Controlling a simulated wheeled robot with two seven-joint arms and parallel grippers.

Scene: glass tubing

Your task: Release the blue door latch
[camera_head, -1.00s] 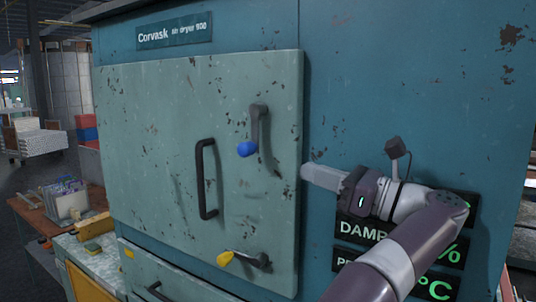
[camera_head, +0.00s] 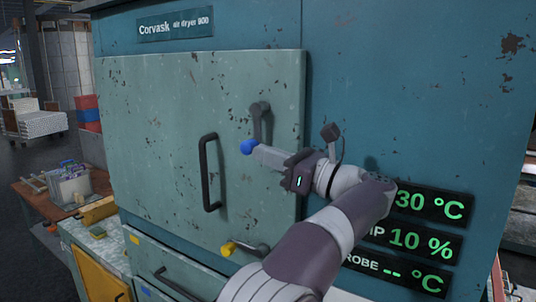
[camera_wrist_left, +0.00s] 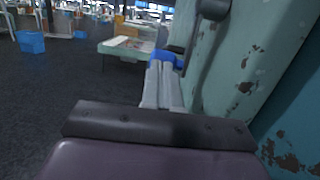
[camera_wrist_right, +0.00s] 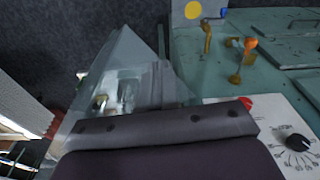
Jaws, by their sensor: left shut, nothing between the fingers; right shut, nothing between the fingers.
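The blue-tipped door latch is a dark lever (camera_head: 261,122) on the pale green dryer door (camera_head: 150,110), angled down with its blue knob (camera_head: 248,147) at the lower end. My left gripper (camera_head: 260,154) is shut and empty, its fingertips at the right side of the blue knob. In the left wrist view the shut fingertips (camera_wrist_left: 161,70) are right in front of the blue knob (camera_wrist_left: 172,58), which they partly hide. I cannot tell whether they touch it. My right gripper (camera_wrist_right: 165,85) shows only in its own wrist view, shut and away from the door.
A dark vertical handle (camera_head: 209,172) stands left of the latch. A yellow-knobbed latch (camera_head: 245,249) is lower on the door. Green readouts (camera_head: 420,243) are on the panel at right. A cluttered bench (camera_head: 60,195) stands at left.

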